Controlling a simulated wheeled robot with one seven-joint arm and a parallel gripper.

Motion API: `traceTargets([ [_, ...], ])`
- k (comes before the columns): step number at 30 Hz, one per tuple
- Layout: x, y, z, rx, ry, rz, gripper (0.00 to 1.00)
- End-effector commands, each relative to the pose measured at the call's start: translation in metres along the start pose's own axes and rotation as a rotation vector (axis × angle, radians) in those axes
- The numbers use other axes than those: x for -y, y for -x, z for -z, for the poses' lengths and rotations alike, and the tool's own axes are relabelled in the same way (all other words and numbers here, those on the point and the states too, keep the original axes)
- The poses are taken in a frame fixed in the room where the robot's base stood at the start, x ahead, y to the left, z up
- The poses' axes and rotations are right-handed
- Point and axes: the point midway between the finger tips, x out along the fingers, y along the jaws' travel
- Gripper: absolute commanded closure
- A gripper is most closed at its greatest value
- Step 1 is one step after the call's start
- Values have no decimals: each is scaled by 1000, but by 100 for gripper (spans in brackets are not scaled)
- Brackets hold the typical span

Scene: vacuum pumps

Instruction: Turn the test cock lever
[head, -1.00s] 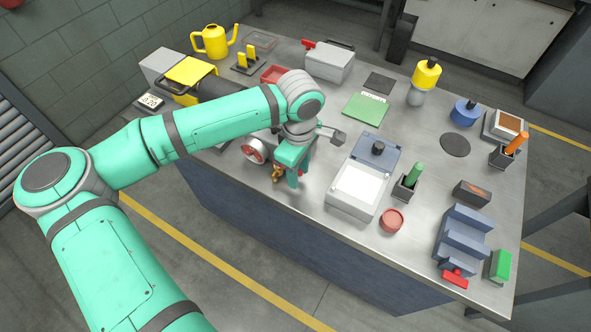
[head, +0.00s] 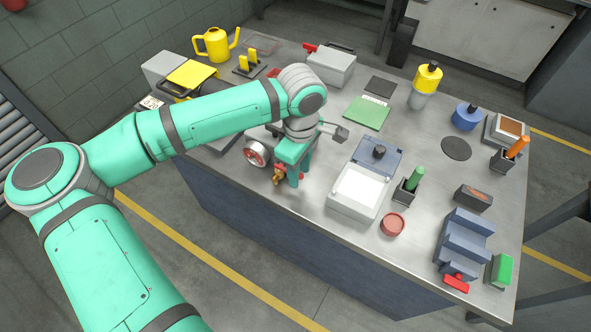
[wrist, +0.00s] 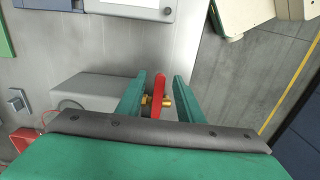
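The test cock is a small brass fitting (head: 278,177) near the table's front edge, beside a round gauge with a red rim (head: 256,153). Its red lever (wrist: 158,96) shows in the wrist view with brass parts (wrist: 167,101) at either side. My gripper (wrist: 161,88) is open, its two teal fingers on either side of the lever. A gap shows between the lever and the right finger; the left finger is closer, and I cannot tell if it touches. In the head view my gripper (head: 293,176) points down at the cock and partly hides it.
A grey box with a white top and blue lid (head: 353,192) stands to the right of my gripper, with a red round dish (head: 393,223) beyond it. A yellow watering can (head: 214,43) is at the back left. The table's front edge is close to the cock.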

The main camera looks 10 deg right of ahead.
Motion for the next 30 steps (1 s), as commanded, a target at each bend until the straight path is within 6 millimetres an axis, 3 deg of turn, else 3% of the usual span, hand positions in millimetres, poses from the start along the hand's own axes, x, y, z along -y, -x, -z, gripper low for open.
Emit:
traceTargets([
  [18, 0, 51, 0, -1, 0, -1, 66],
  [30, 0, 59, 0, -1, 0, 0, 66],
])
